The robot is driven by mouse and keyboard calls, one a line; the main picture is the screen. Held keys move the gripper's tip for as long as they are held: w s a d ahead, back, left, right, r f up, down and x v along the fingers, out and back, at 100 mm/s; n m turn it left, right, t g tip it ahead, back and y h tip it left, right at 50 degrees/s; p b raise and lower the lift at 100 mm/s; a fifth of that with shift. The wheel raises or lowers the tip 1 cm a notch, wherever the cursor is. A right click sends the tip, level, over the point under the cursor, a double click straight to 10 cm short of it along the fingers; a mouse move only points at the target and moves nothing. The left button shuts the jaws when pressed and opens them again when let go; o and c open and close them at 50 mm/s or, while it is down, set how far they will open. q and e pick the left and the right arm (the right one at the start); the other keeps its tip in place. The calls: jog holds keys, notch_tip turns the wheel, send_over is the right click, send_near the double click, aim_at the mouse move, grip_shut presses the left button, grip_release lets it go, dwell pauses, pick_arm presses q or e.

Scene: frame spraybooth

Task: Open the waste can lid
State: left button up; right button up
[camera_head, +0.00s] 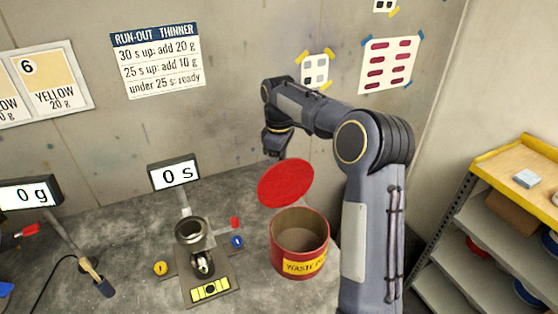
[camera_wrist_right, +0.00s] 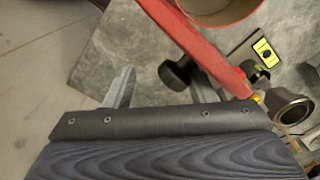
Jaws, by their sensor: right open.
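The red waste can (camera_head: 301,268) stands on the bench with a yellow label on its front. Its mouth is uncovered and its inside shows. The round red lid (camera_head: 286,184) is raised and tilted above the can's back left rim; no hinge can be made out. My right gripper (camera_head: 281,154) is just behind and above the lid, its fingertips partly hidden. In the right wrist view the lid (camera_wrist_right: 205,50) shows nearly edge-on, with a black knob (camera_wrist_right: 180,73) between my open fingers. Whether a finger touches the knob is unclear. My left gripper is out of view.
A flow-cup stand (camera_head: 208,270) with a 0 s display (camera_head: 174,173) stands left of the can. A 0 g display (camera_head: 29,194) and a brush in a dark holder (camera_head: 104,287) are farther left. A shelf rack (camera_head: 490,195) stands at right; the wall is behind.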

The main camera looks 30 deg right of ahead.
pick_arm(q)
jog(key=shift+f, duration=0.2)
pick_arm(e)
notch_tip(320, 180, up, 8)
jog(key=shift+f, duration=0.1)
jog(key=shift+c, duration=0.4)
